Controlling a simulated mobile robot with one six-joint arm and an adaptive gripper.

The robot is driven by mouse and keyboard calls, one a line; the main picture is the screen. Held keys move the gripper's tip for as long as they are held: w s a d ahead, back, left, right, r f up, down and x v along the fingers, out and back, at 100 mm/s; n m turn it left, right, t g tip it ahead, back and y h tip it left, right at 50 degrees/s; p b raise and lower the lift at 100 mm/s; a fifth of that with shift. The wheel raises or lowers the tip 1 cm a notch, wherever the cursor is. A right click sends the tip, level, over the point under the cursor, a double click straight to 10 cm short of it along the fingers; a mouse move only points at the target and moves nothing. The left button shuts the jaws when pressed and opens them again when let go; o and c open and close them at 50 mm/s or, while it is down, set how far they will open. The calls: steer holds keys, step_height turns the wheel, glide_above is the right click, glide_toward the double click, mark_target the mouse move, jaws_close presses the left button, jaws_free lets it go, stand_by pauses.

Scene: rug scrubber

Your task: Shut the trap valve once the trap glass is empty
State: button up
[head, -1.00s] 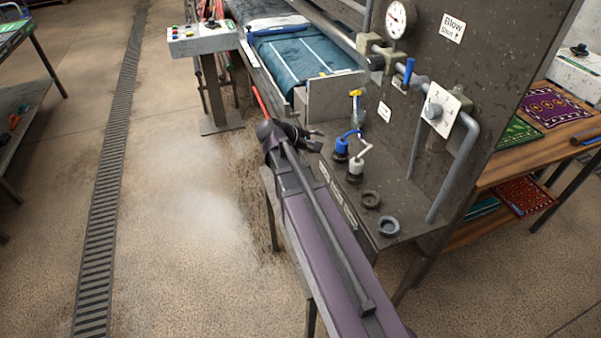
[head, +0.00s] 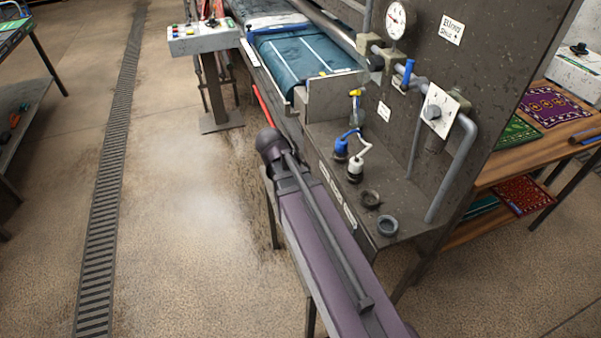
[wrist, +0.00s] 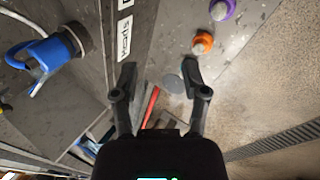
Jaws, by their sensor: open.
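A small yellow-handled fitting (head: 356,94) stands at the back of the grey bench, by the panel, in the head view. A blue lever (head: 408,72) sits on the pipe to its right. I cannot tell surely which is the trap valve, and the trap glass and its contents are not clearly readable. My gripper (wrist: 160,77) is open and empty in the wrist view, with its fingers apart beside the bench edge. In the head view it is hidden behind my arm.
Blue (head: 341,148) and white (head: 355,168) hose connectors stand on the bench near two dark rings (head: 387,226). Open floor lies left.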

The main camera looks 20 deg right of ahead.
steer(key=shift+a, duration=0.1)
stand_by(0.3)
steer(key=s+a+f+m+g+y, duration=0.1)
steer(key=s+a+y, duration=0.4)
steer(key=a, duration=0.5)
steer(key=shift+s+f+m+y, duration=0.4)
steer(key=shift+s+f+m, duration=0.3)
steer(key=shift+m, duration=0.3)
steer(key=shift+s, duration=0.2)
